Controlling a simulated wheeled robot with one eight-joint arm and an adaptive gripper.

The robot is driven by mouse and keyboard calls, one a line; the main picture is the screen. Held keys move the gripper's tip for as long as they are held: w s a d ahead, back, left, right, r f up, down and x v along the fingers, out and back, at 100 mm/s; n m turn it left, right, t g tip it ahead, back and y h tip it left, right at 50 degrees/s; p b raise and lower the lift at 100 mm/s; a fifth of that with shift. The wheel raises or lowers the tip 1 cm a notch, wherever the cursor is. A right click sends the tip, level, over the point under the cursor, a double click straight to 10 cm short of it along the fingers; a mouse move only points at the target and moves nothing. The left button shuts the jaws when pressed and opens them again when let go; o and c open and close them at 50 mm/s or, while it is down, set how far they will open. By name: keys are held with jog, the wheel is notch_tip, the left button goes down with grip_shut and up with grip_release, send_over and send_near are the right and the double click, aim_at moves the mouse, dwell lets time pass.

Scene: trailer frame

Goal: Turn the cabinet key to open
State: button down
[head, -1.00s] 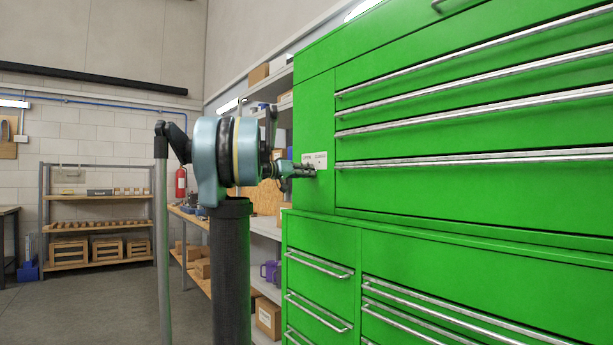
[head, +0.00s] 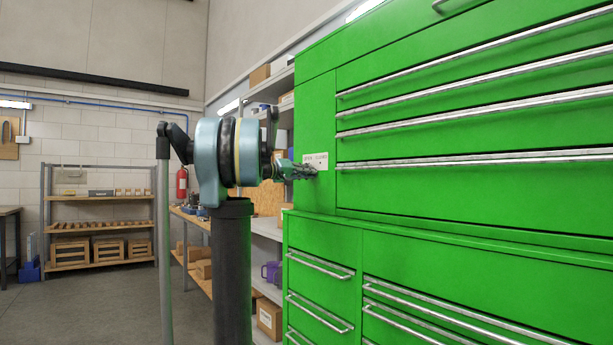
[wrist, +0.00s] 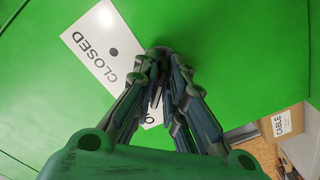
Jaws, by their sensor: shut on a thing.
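The green cabinet (head: 450,200) fills the right side of the head view. A white label plate (head: 318,160) sits on its upper left panel; in the wrist view the plate (wrist: 98,48) reads CLOSED, with a dark dot beside the word, and its other end is partly covered by my fingers. My gripper (head: 312,172) is at the panel just below the plate, and in the wrist view its fingers (wrist: 160,58) meet at the panel beside the plate. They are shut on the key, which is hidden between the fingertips. The wrist view is tilted relative to the plate.
Several drawers with long silver handles (head: 470,75) cover the cabinet front right of the plate. A shelf (head: 98,197) with wooden crates stands at the back left. A cardboard box (wrist: 281,124) shows past the cabinet edge. The grey floor (head: 90,310) at left is open.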

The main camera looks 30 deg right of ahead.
jog(key=shift+f, duration=0.15)
jog(key=c, duration=1.8)
grip_release()
jog(key=shift+w, duration=0.15)
jog(key=shift+o, duration=0.2)
jog(key=s+a, duration=0.1)
jog(key=a, duration=1.1)
jog(key=s+a+f+n+y, duration=0.2)
jog(key=s+a+f+y, duration=0.4)
jog(key=f, duration=1.2)
jog(key=s+a+f+n+y, duration=0.3)
jog(key=s+a+f+y, duration=0.3)
jog(key=s+a+f, duration=0.9)
jog(key=s+a+f+n+y, duration=0.3)
jog(key=s+a+f+y, duration=0.3)
jog(key=f, duration=1.4)
jog(key=s+a, duration=0.4)
jog(key=a, duration=0.2)
jog(key=shift+s+a+f+t, duration=0.3)
jog(key=shift+s+f, duration=0.05)
jog(key=shift+f, duration=0.05)
